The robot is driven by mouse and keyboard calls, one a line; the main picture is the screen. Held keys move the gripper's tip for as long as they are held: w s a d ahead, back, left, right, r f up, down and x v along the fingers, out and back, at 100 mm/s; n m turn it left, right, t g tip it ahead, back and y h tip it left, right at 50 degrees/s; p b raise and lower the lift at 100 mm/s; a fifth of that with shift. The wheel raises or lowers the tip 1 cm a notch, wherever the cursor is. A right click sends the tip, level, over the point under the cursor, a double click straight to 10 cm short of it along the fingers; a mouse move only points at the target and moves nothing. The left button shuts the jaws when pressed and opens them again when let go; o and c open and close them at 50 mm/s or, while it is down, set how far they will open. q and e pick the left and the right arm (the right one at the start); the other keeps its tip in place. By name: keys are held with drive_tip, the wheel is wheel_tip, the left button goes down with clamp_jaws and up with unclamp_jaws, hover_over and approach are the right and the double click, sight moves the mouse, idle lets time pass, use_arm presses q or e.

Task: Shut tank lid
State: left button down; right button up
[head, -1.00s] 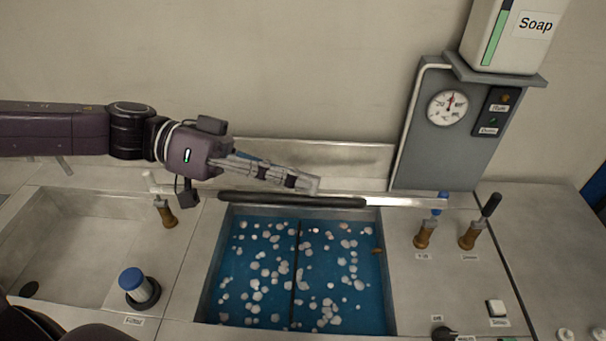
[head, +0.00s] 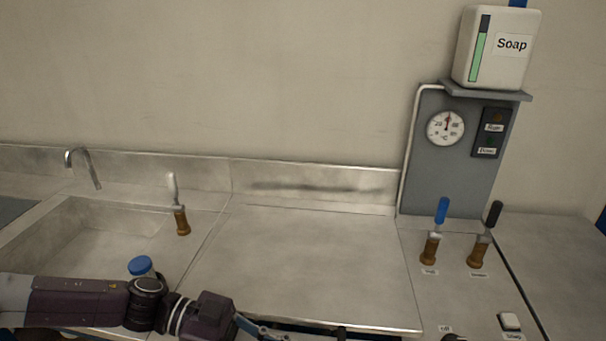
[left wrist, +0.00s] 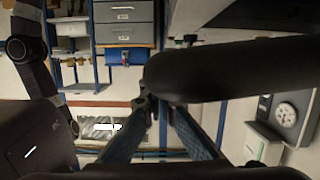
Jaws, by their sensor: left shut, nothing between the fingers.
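The tank lid (head: 310,260) is a grey metal panel lying over the tank opening in the head view. It looks about flat, but I cannot tell whether its front edge sits flush. The blue water and white balls are hidden beneath it. My left gripper (head: 262,330) is shut and empty at the lid's front edge, low in the picture and partly cut off. In the left wrist view, a thick black handle bar (left wrist: 240,70) crosses just beyond and beside the fingers (left wrist: 165,105). I cannot tell whether they touch it. My right gripper is out of view.
A sink (head: 95,235) with a tap (head: 82,165) and a blue-capped bottle (head: 142,266) are on the left. A lever (head: 180,208) stands between sink and lid. Two more levers (head: 432,235) (head: 483,238) stand right, below the gauge panel (head: 445,170) and soap box (head: 500,48).

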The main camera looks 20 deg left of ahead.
use_arm(q)
wheel_tip(320, 180, down, 9)
drive_tip(key=s+b, duration=0.1)
drive_tip(key=b, duration=0.3)
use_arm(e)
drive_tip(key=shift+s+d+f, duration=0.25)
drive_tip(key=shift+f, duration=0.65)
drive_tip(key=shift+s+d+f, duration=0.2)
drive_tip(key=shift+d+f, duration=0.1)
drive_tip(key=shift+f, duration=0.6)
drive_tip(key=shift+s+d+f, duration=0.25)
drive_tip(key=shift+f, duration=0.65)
use_arm(q)
drive_tip(key=shift+f, duration=0.15)
wheel_tip(320, 180, up, 6)
drive_tip(key=p, duration=0.6)
drive_tip(key=p+v, duration=0.1)
drive_tip(key=v, duration=0.8)
drive_tip(key=shift+s+a, duration=0.2)
drive_tip(key=shift+s, duration=0.3)
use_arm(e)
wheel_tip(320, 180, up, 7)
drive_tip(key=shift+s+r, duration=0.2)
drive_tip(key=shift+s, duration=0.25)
